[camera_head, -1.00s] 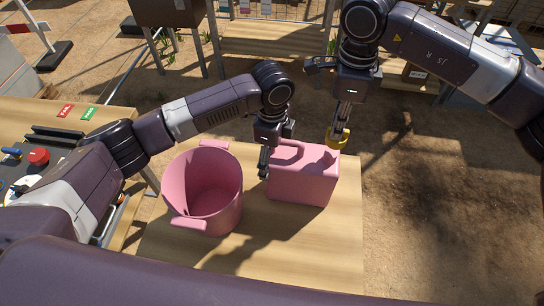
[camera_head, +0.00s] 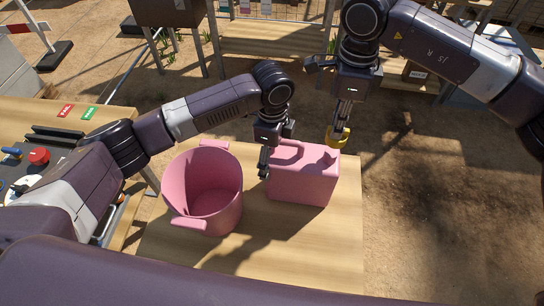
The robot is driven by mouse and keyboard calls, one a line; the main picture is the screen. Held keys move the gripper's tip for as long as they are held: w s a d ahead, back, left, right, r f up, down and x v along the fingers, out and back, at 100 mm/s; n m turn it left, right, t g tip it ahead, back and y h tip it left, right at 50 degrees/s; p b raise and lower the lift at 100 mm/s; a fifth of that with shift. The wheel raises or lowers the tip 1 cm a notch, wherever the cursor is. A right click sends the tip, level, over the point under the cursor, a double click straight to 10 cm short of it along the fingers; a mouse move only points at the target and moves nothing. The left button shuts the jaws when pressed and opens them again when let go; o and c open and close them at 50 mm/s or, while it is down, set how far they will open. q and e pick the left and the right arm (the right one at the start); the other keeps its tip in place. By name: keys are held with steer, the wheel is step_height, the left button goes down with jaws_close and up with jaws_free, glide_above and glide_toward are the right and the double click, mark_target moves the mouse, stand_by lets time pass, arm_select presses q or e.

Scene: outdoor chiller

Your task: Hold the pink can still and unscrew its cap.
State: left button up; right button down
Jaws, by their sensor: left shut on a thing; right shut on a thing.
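The pink can (camera_head: 303,182) stands upright on the wooden table, right of a pink bucket. My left gripper (camera_head: 266,165) is shut on the can at the left end of its handle; its fingertips are partly hidden against the can. The yellow cap (camera_head: 338,136) is at the can's top right corner. My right gripper (camera_head: 341,122) comes down from above and is shut on the cap. I cannot tell whether the cap is still on the spout or just clear of it.
The pink bucket (camera_head: 203,190) with two handles stands close left of the can. The wooden table (camera_head: 290,245) is bare in front of the can, and its right edge lies just beyond it. A side table (camera_head: 100,105) with a red button (camera_head: 39,156) is at the left.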

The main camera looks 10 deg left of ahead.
arm_select(q)
steer(key=shift+f, duration=0.1)
steer(key=o, duration=2.2)
steer(key=shift+w, duration=0.1)
arm_select(e)
steer(key=shift+w, duration=0.1)
arm_select(q)
step_height(320, 180, up, 12)
steer(key=shift+r, duration=0.1)
arm_select(e)
steer(key=shift+f, duration=0.1)
